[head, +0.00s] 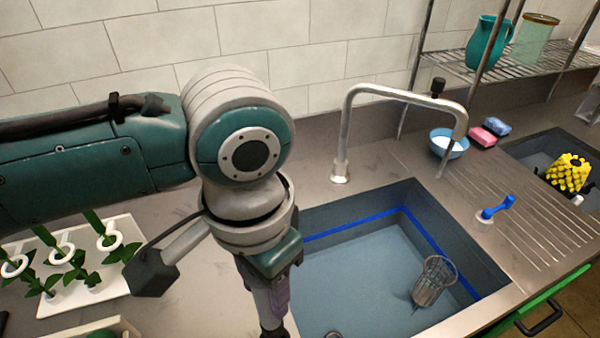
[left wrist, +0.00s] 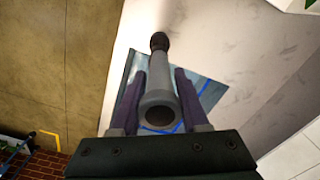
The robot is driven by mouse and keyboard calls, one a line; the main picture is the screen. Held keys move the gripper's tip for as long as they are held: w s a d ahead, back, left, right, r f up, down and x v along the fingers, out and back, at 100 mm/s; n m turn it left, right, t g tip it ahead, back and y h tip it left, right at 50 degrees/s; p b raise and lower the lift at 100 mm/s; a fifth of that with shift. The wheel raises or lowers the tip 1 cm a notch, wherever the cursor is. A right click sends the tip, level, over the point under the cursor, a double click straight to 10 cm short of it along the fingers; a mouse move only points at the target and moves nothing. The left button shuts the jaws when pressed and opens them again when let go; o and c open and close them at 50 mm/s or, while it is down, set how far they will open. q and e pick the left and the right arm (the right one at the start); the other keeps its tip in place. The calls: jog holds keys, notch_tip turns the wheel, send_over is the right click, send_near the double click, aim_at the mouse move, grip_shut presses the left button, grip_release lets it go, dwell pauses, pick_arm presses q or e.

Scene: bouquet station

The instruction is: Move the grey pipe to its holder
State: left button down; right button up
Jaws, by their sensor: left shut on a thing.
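The grey pipe (left wrist: 158,75) is a straight tube with an open hollow end towards the camera and a dark, wider far end. My left gripper (head: 277,298) points down beside the near left corner of the sink. Its purple fingers are shut on the pipe, one on each side, as the left wrist view shows. In the head view the pipe is mostly hidden by my gripper and wrist. I cannot make out the pipe's holder in either view. My right gripper is not in view.
A sink (head: 365,255) with a blue line holds a clear ribbed cup (head: 434,281). A tall metal faucet (head: 343,135) rises behind it. A white tray (head: 75,295) with green stems in white rings stands at left. A blue bowl (head: 449,144) and sponges (head: 483,137) stand at the back right.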

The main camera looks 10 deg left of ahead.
pick_arm(q)
notch_tip(320, 180, down, 2)
jog(key=shift+f+b, duration=0.2)
jog(key=shift+b, duration=0.8)
jog(key=shift+f+b, duration=0.55)
jog(key=shift+f, duration=0.45)
jog(key=shift+r+p, duration=0.1)
jog(key=shift+p, duration=0.25)
jog(key=shift+f, duration=0.25)
jog(key=shift+f+b, duration=0.55)
jog(key=shift+f, duration=0.4)
jog(key=shift+f+b, duration=0.5)
jog(key=shift+f, duration=0.15)
